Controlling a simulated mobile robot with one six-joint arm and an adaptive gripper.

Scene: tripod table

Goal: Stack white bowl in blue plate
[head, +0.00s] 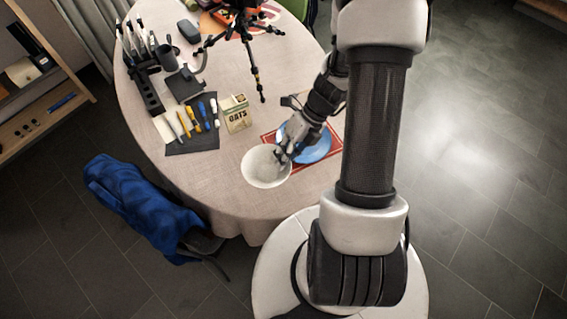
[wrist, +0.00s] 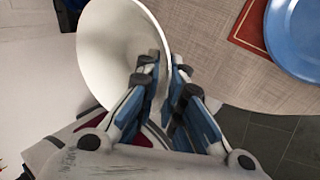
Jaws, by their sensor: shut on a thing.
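The white bowl (head: 262,170) is near the table's front edge, left of the blue plate (head: 316,149). My gripper (head: 284,156) is shut on the bowl's right rim. In the wrist view the gripper fingers (wrist: 166,75) pinch the wall of the bowl (wrist: 110,40), one finger inside and one outside. The blue plate also shows at the upper right of the wrist view (wrist: 300,35), apart from the bowl. My arm hides part of the plate in the head view. I cannot tell whether the bowl touches the table.
The plate lies on a red placemat (head: 268,137). An oats box (head: 236,113) stands behind the bowl. Several markers lie on a dark mat (head: 190,143) to the left. A black tripod (head: 254,70) stands farther back. The tabletop left of the bowl is clear.

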